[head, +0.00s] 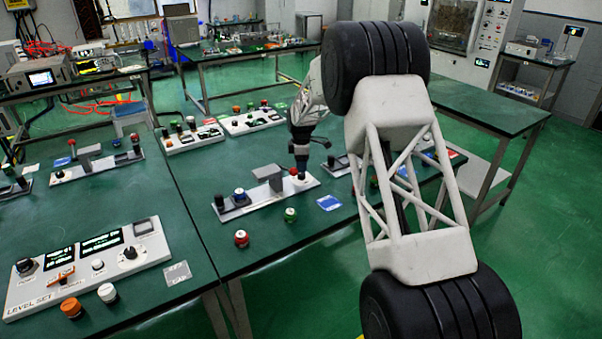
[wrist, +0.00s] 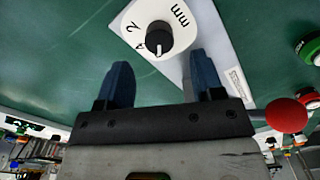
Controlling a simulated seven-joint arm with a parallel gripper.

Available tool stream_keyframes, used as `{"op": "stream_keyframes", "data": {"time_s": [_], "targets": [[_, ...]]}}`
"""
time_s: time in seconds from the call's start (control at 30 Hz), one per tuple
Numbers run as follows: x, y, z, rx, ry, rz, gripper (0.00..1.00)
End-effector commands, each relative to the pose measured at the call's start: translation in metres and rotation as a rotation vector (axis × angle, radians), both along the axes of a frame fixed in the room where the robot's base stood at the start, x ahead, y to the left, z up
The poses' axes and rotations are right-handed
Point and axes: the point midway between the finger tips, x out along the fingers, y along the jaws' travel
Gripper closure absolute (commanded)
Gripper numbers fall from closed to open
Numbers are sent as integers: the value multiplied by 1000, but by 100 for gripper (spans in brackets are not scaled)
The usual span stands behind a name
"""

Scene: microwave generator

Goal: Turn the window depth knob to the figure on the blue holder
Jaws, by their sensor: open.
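A black dial knob (wrist: 159,36) with a white pointer mark sits on a white plate printed with "2" and "mm" in the wrist view. Its pointer faces toward my gripper. I cannot read a "window depth" label. My gripper (wrist: 160,62) is open, with its two dark blue fingers on either side just short of the knob. In the head view my gripper (head: 300,165) is over the right end of a white panel (head: 258,203), where it hides most of the knob. A small blue card, perhaps the blue holder (head: 329,203), lies right of that panel; its figure is too small to read.
A red knob (wrist: 287,115) stands close right of my gripper. A grey block (head: 268,177) rises from the same panel. A "LEVEL SET" panel (head: 90,268) is at the left.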

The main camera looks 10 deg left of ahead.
Motion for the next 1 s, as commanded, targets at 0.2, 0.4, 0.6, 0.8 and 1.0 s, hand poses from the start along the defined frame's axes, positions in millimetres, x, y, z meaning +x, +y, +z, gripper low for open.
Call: {"op": "stream_keyframes", "data": {"time_s": [0.2,0.4,0.6,0.8,1.0], "targets": [[0,0,-27,0,1,0,39],[0,0,-42,0,-1,0,39],[0,0,-47,0,-1,0,39],[0,0,-47,0,-1,0,39],[0,0,-47,0,-1,0,70]]}}
